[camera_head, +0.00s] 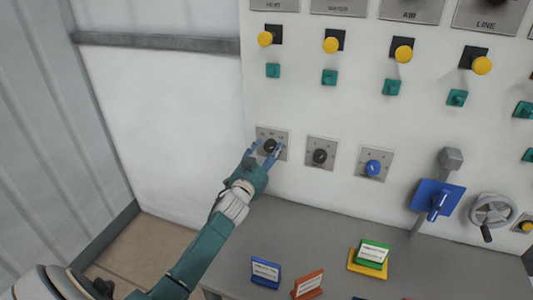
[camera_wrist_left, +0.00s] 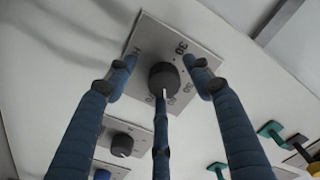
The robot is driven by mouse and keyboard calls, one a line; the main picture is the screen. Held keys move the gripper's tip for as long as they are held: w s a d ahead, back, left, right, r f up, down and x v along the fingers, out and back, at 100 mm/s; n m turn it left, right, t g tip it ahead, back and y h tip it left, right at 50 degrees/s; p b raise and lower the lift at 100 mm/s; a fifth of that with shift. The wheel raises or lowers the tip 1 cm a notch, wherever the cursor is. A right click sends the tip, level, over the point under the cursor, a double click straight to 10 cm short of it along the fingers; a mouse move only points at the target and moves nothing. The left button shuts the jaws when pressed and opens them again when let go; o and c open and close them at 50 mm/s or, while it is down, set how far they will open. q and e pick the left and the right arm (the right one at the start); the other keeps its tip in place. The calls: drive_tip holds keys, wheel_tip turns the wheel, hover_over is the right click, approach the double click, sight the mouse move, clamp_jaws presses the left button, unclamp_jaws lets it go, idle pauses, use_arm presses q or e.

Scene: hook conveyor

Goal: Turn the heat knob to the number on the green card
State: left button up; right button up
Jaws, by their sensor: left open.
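The heat knob (camera_head: 270,146) is a black round knob on a grey plate, the leftmost of three in its row. In the left wrist view the knob (camera_wrist_left: 164,76) sits between my fingers, with numbers printed around it, partly hidden; one looks like 30. My left gripper (camera_head: 266,152) is open, its blue fingertips spread on either side of the knob. A third finger is below the knob in the wrist view; I cannot tell whether any finger touches it. The green card (camera_head: 374,250) stands on the desk in a yellow holder; its writing is too small to read.
To the right on the panel are another black knob (camera_head: 320,156), a blue knob (camera_head: 373,168), a blue lever (camera_head: 437,205) and a handwheel (camera_head: 492,210). Yellow and green buttons are above. A blue card (camera_head: 266,272) and a red card (camera_head: 308,284) stand on the grey desk.

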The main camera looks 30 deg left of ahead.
use_arm(q)
drive_tip(key=v, duration=1.2)
